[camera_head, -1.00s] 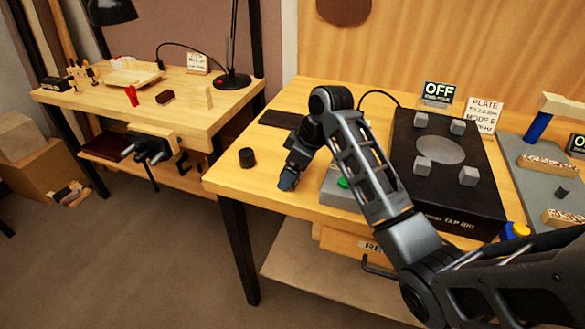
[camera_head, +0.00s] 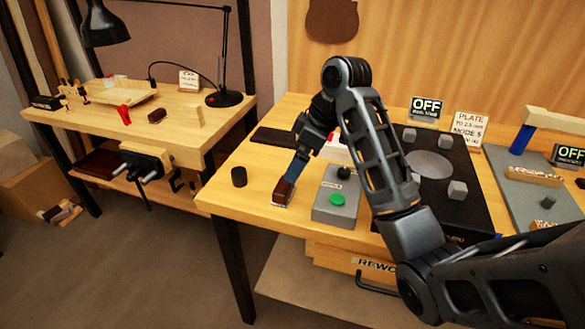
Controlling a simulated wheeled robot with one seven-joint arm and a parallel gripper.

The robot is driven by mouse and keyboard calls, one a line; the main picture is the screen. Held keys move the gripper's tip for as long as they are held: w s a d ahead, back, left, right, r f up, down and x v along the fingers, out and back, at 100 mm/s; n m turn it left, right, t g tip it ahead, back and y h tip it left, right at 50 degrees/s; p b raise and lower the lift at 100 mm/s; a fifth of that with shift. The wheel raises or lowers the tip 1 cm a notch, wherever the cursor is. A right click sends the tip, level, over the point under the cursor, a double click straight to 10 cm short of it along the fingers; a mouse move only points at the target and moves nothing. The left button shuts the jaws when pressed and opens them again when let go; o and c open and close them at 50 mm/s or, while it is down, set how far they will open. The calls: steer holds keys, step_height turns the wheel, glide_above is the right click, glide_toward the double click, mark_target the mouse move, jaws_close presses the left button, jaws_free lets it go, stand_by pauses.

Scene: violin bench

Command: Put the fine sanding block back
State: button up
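A small brown block with a pale lower edge (camera_head: 284,192) is at my fingertips, near the front left of the nearer bench. It may be the fine sanding block; no label on it is readable. My gripper (camera_head: 289,178) points down and left, its blue fingers directly above the block. The gap between the fingers is not clear, and I cannot tell whether they grip the block or whether it touches the bench. Another dark brown block (camera_head: 157,115) lies on the left bench.
A black cylinder (camera_head: 239,177) stands left of my gripper. A grey control box (camera_head: 335,200) with a green button is close on its right, then a black plate machine (camera_head: 470,205). A dark flat mat (camera_head: 275,137) lies behind.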

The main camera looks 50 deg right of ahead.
steer(key=shift+p+v, duration=0.45)
steer(key=shift+v, duration=0.35)
